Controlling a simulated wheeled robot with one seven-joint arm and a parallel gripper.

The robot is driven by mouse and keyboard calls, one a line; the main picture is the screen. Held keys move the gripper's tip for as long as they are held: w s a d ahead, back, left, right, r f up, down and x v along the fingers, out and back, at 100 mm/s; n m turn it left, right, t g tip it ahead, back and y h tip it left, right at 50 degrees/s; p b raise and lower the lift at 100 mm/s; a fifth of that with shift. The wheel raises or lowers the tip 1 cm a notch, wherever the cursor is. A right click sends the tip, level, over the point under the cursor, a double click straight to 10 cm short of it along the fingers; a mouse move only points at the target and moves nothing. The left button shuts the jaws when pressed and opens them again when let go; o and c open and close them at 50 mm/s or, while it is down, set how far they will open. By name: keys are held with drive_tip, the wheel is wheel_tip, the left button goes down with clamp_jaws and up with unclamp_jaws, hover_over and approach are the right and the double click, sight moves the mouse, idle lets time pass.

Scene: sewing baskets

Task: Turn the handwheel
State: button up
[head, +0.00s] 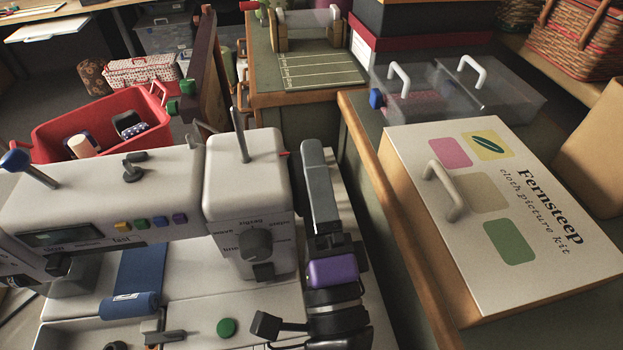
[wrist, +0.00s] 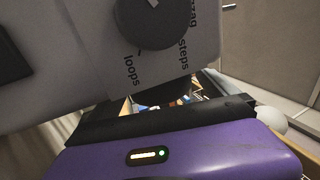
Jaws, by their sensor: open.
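A pale sewing machine (head: 110,195) stands at the left and middle in the head view. Its right-hand tower (head: 235,180) has a dark stitch dial (head: 256,245) on the front. The dial (wrist: 152,18) fills the top of the wrist view, with printed words beside it. My gripper (head: 319,185) is close along the tower's right side, with its purple housing (head: 333,270) nearer the camera. In the wrist view the housing (wrist: 170,155) covers the bottom. My gripper is open. I cannot make out the handwheel; my gripper covers much of the tower's right side. Contact cannot be told.
A kit box (head: 545,210) with a handle lies on the right-hand bench. Clear lidded bins (head: 520,105) stand behind it. A red basket (head: 60,135) is behind the machine at left. A striped mat (head: 320,70) lies on the back table. A narrow gap separates machine and bench.

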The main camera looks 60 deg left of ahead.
drive_tip(key=b+v, duration=0.2)
drive_tip(key=v, duration=0.5)
drive_tip(key=shift+d+f, duration=0.15)
drive_tip(key=shift+d, duration=0.2)
drive_tip(key=shift+s, duration=0.1)
